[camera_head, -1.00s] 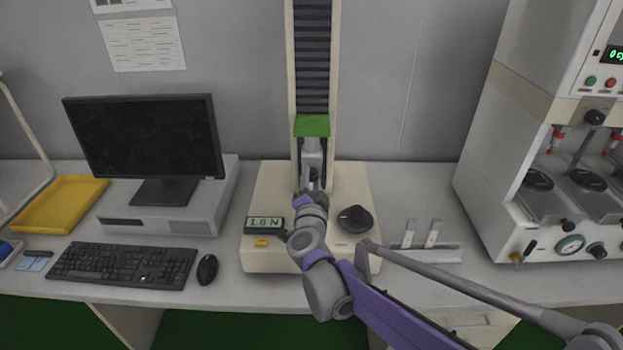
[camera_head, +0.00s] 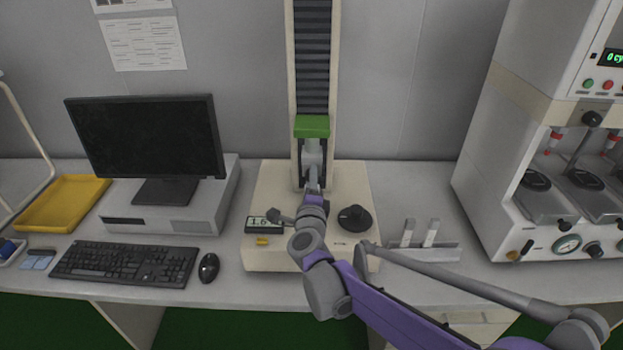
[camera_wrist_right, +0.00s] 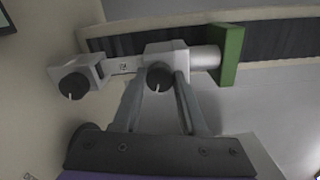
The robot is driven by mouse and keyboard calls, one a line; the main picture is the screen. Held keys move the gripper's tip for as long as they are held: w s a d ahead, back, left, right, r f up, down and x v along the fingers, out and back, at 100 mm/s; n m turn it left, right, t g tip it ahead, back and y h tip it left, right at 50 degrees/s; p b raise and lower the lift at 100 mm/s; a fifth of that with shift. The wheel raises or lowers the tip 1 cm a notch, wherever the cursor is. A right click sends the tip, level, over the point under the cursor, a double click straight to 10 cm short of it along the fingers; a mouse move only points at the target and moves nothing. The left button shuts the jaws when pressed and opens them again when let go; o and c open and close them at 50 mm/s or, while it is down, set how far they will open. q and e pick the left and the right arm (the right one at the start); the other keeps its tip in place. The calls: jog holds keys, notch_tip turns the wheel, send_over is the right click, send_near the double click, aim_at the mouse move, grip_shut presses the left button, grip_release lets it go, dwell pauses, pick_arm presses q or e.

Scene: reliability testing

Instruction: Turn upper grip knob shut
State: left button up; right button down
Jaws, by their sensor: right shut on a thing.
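The testing machine's upper grip (camera_head: 312,150) hangs below the green crosshead block (camera_head: 312,126). In the right wrist view, the picture is turned sideways, and the upper grip knob (camera_wrist_right: 159,77) is a black disc with a white mark on the grey upper grip (camera_wrist_right: 180,52). My right gripper (camera_wrist_right: 158,84) has its two fingers on either side of this knob and is shut on it. In the head view the wrist hides the knob. The lower grip knob (camera_wrist_right: 74,86) sits apart to the left in the wrist view. My left gripper is not in view.
A specimen rack (camera_head: 425,252) stands to the right. A monitor (camera_head: 145,135), keyboard (camera_head: 125,263) and yellow tray (camera_head: 62,204) are on the left.

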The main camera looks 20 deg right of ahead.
jog(key=shift+m, duration=0.6)
jog(key=shift+c, duration=2.2)
grip_release()
jog(key=shift+s, duration=0.1)
jog(key=v, duration=1)
jog(key=shift+s, duration=0.35)
jog(key=shift+a+r, duration=0.1)
